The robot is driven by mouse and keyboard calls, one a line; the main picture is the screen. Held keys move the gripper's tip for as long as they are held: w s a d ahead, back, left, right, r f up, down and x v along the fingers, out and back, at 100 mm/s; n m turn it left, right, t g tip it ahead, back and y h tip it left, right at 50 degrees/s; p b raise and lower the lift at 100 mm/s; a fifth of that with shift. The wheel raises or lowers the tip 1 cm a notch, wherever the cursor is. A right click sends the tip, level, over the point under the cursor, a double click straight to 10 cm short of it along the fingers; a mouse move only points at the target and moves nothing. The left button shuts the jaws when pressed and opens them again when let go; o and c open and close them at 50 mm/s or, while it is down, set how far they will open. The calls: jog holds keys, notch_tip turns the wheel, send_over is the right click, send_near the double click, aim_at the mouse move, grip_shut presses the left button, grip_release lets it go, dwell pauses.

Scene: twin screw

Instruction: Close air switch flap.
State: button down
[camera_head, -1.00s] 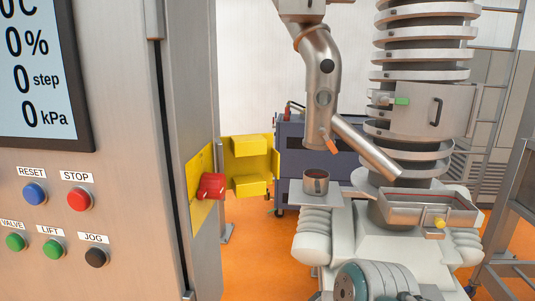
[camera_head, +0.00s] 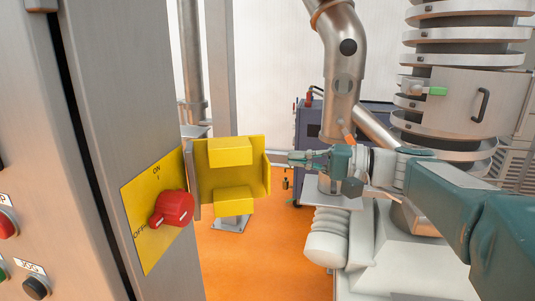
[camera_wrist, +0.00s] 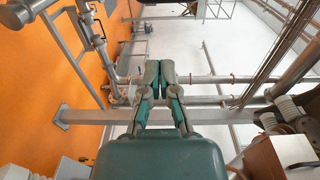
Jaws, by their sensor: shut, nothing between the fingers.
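The yellow air switch flap (camera_head: 261,184) stands open, swung out from the cabinet's edge, with two yellow blocks (camera_head: 229,152) on the face I see. The switch's yellow plate (camera_head: 143,240), marked ON and OFF, is uncovered on the cabinet side, with a red knob (camera_head: 174,208) on it. My gripper (camera_head: 281,159) is just right of the flap's free edge in the head view; I cannot tell whether it touches. Its fingers are together and empty in the wrist view (camera_wrist: 160,73), where the flap does not show.
The metal cabinet (camera_head: 100,90) fills the left side, with push buttons (camera_head: 36,288) low down. A steel pipe (camera_head: 343,75) and a ringed column (camera_head: 465,90) stand behind and right of my arm. Orange floor (camera_head: 260,265) is clear below the flap.

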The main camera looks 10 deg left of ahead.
aim_at(257, 159)
jog(key=a, duration=0.2)
jog(key=s+a, duration=0.1)
jog(key=a, duration=0.4)
jog(key=shift+s+a+r, duration=0.3)
jog(key=shift+a, duration=0.15)
dwell(0.3)
jog(key=shift+s+d+t, duration=0.2)
jog(key=shift+d+t, duration=0.1)
jog(key=shift+d, duration=0.1)
jog(key=shift+s+m+t, duration=0.1)
jog(key=shift+m+t, duration=0.2)
jog(key=shift+m, duration=0.1)
